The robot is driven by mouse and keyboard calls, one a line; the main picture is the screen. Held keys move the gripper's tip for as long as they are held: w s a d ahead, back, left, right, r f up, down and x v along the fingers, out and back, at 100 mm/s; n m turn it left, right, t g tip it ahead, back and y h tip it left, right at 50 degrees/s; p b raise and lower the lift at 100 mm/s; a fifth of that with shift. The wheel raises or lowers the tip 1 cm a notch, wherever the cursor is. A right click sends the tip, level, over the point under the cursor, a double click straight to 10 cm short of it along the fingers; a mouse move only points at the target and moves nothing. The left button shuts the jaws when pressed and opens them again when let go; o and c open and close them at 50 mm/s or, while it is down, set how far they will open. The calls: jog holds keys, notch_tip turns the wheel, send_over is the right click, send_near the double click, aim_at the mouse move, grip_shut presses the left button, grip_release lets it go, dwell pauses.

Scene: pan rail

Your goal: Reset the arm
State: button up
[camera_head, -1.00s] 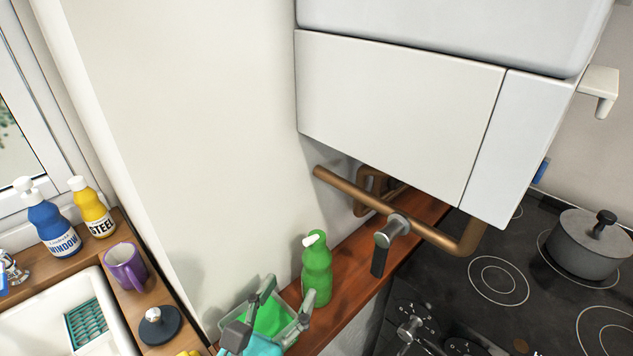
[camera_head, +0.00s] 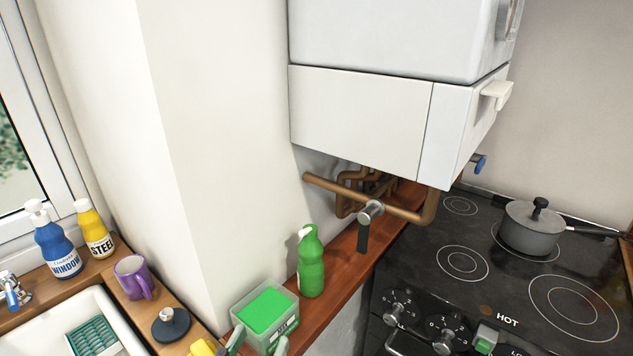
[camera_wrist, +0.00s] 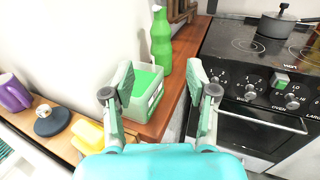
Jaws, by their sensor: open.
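My gripper (camera_wrist: 160,72) is open and empty. In the wrist view its two fingers stand wide apart, with the clear box (camera_wrist: 153,104) holding a green block visible beyond and between them, nearer the left finger. In the head view only the fingertips (camera_head: 259,343) show at the bottom edge, in front of the clear box (camera_head: 240,315). The box stands upright on the wooden ledge (camera_head: 343,270). I cannot tell whether a fingertip touches it. The rest of my arm is out of the head view.
A green bottle (camera_head: 311,265) stands behind the box. Copper pipes (camera_head: 335,188) with a dark-handled valve (camera_head: 364,232) run under the white boiler (camera_head: 360,110). The stove (camera_head: 400,275) with a pot (camera_head: 532,230) is right. A mug (camera_head: 131,278) and yellow sponge (camera_head: 202,348) are left.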

jog(key=d+f+m+y, duration=0.35)
jog(key=d+f, duration=0.45)
jog(key=f, duration=0.5)
jog(key=s+d+f+m+g+y, duration=0.3)
jog(key=s+d+f+m, duration=0.35)
jog(key=d+f, duration=0.3)
jog(key=s+d+r+m+h, duration=0.1)
jog(key=s+d+m, duration=0.3)
jog(key=s+m, duration=0.7)
jog(key=s+d+r+m+h, duration=0.1)
jog(key=s+d+m, duration=0.4)
jog(key=s+m, duration=0.6)
jog(key=shift+s+d+r+m, duration=0.15)
jog(key=shift+r+m, duration=0.05)
jog(key=shift+m, duration=0.3)
